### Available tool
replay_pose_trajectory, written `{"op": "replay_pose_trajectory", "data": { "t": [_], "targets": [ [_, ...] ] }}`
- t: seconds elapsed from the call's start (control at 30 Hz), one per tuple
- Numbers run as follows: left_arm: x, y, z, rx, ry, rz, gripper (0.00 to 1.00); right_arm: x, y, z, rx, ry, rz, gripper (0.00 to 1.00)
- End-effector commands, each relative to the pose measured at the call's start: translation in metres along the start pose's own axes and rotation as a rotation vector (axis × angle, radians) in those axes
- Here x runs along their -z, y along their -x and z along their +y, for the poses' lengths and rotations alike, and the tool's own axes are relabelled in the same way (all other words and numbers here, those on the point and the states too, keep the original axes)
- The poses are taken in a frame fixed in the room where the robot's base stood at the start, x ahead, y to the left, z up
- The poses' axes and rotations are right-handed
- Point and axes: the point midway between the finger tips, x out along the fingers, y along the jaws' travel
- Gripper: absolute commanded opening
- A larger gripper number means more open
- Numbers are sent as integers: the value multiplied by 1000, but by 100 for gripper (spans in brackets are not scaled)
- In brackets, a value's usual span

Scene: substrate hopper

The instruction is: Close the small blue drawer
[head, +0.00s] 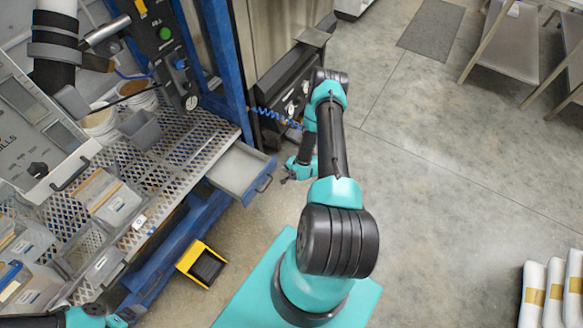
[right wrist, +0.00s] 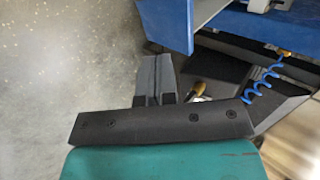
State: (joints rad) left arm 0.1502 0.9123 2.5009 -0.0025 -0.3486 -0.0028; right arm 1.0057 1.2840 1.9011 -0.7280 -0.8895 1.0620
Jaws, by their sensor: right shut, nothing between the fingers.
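The small blue drawer (head: 240,172) is pulled out from the blue bench frame in the head view. Its grey tray looks empty, and a dark handle (head: 264,184) is on its blue front. My right gripper (head: 287,178) is just right of the handle, apart from it in the picture. In the right wrist view my right gripper's fingers (right wrist: 156,80) are together with nothing between them; the drawer's blue front (right wrist: 166,22) is above them. My left gripper (head: 118,318) is partly visible at the bottom left edge, far from the drawer; its jaws are unclear.
A perforated metal bench top (head: 195,140) holds buckets, a grey scoop and clear bins. A blue post (head: 222,60) and coiled blue hose (head: 275,117) are behind the drawer. A yellow step bin (head: 202,263) is on the floor.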

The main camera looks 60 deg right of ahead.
Motion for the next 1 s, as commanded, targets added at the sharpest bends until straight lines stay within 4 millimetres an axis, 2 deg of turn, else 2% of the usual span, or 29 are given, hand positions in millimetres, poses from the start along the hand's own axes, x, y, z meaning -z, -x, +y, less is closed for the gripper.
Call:
{"op": "replay_pose_trajectory", "data": {
  "t": [0.17,0.4,1.0],
  "targets": [
    [0,0,0,0,0,0,95,-1,-31,-1,0,2,-1,0],
    [0,0,0,0,0,0,95,-1,-52,-23,0,2,-2,0],
    [0,0,0,0,0,0,95,3,-56,-27,0,-5,4,0]
  ]
}}
